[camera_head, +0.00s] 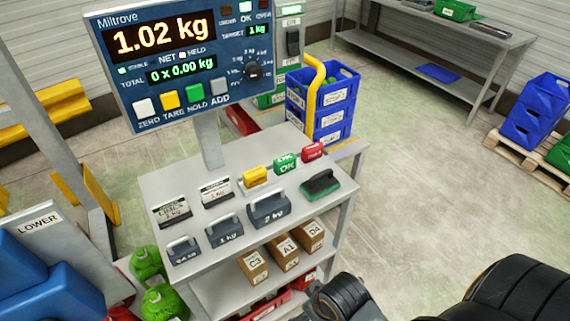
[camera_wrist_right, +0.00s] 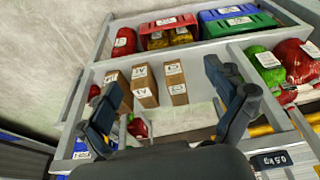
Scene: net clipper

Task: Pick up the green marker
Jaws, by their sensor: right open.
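The green marker (camera_head: 286,163) is a small block lettered OK. It stands on the grey table top between a yellow marker (camera_head: 255,175) and a red marker (camera_head: 313,151). My right gripper (camera_head: 336,296) is at the bottom of the head view, in front of the table's near right side and apart from the marker. In the right wrist view its two fingers (camera_wrist_right: 162,80) are spread with nothing held between them. I cannot make out the green marker in the right wrist view. My left gripper is not in view.
A green-and-black brush (camera_head: 321,186) and grey weights (camera_head: 269,208) stand in front of the markers. A scale display (camera_head: 180,62) rises on a post behind the table's left part. Cardboard boxes (camera_head: 284,252) sit on the lower shelf. Open floor lies to the right.

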